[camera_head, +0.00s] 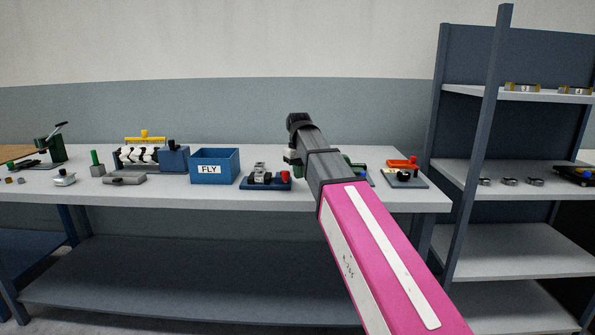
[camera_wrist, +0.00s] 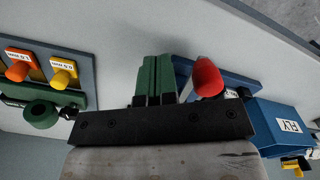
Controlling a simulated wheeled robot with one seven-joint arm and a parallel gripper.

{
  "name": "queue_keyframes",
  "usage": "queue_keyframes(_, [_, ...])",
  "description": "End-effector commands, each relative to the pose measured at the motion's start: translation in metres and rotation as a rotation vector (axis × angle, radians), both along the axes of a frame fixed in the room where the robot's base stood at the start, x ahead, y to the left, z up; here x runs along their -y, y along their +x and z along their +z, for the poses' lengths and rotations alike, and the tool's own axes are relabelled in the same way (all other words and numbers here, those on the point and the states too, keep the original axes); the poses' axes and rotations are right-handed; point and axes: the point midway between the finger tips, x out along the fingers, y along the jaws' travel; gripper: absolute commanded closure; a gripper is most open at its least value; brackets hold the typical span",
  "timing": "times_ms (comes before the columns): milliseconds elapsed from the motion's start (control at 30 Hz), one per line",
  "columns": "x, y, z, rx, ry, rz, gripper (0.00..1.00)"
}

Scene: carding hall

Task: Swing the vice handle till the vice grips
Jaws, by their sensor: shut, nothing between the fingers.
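The vice is most likely the small grey and black device (camera_head: 262,172) on a blue base (camera_head: 265,186) on the bench. A red knob (camera_head: 285,176), likely the handle's end, stands at its right side. In the wrist view the red knob (camera_wrist: 207,77) stands over the blue base (camera_wrist: 238,84); the vice's body is mostly hidden by my dark gripper mount. My gripper (camera_wrist: 155,60) has green fingers, shut and empty, just left of the knob in that view. Whether they touch it I cannot tell. In the head view my arm partly hides the gripper.
A blue bin marked FLY (camera_head: 215,166) stands left of the vice. A plate with orange and yellow tagged parts (camera_wrist: 40,65) and a green roller (camera_wrist: 40,114) lies on the other side. A board with an orange part (camera_head: 404,180) is farther right, before a shelf rack (camera_head: 468,172).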

Motion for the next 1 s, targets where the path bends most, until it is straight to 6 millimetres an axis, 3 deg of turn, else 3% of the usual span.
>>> queue_keyframes(1000, [0.000,0.001,0.064,0.001,0.000,0.000,1.00])
